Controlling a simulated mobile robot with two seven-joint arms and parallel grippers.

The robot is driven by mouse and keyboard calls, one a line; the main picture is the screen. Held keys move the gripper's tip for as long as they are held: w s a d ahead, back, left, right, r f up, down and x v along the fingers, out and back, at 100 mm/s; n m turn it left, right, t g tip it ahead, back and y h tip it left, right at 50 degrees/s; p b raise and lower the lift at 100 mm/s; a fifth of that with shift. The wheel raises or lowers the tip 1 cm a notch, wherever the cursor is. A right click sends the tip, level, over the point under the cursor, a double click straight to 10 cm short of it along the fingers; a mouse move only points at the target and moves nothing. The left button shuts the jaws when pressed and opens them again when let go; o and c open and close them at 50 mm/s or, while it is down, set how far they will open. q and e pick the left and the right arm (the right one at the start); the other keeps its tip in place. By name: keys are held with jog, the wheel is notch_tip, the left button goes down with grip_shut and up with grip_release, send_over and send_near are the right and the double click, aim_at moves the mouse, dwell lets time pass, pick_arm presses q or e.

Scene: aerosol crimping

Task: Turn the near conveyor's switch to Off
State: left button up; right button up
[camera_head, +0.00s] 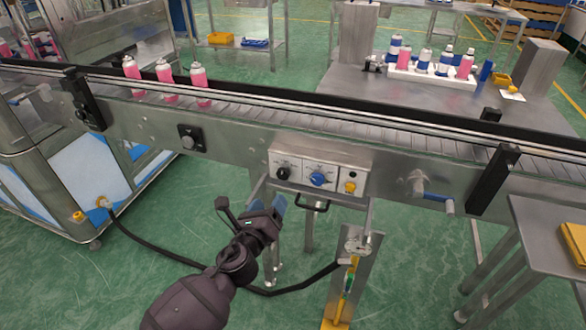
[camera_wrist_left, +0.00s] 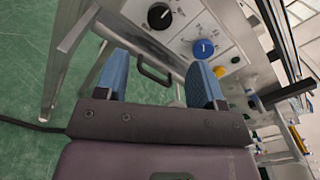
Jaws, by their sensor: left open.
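The near conveyor (camera_head: 240,125) runs across the head view. Its control box (camera_head: 318,172) hangs on the near side with a black knob (camera_head: 283,173), a blue knob (camera_head: 318,179) and a yellow button (camera_head: 350,187). The wrist view also shows the black knob (camera_wrist_left: 159,16), the blue knob (camera_wrist_left: 203,49) and the yellow button (camera_wrist_left: 219,71). I cannot read which knob is the switch or its setting. My left gripper (camera_head: 265,205), with blue finger pads, is open and empty, below and left of the box, apart from it. My right gripper is not in view.
Several pink cans (camera_head: 166,80) stand on the conveyor at left. A black handle (camera_head: 313,205) sits under the box. A steel side table (camera_head: 550,240) stands at the right; a black hose (camera_head: 180,259) crosses below.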

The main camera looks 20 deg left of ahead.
aim_at(282, 175)
pick_arm(q)
jog(key=shift+m, duration=0.5)
jog(key=w+b, duration=0.1)
jog(key=w, duration=0.7)
jog(key=shift+w+r, duration=0.1)
jog(key=shift+w, duration=0.2)
jog(key=shift+w+r, duration=0.1)
jog(key=shift+w, duration=0.55)
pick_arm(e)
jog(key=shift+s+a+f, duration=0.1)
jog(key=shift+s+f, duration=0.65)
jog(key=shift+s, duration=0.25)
pick_arm(q)
jog(key=c, duration=0.9)
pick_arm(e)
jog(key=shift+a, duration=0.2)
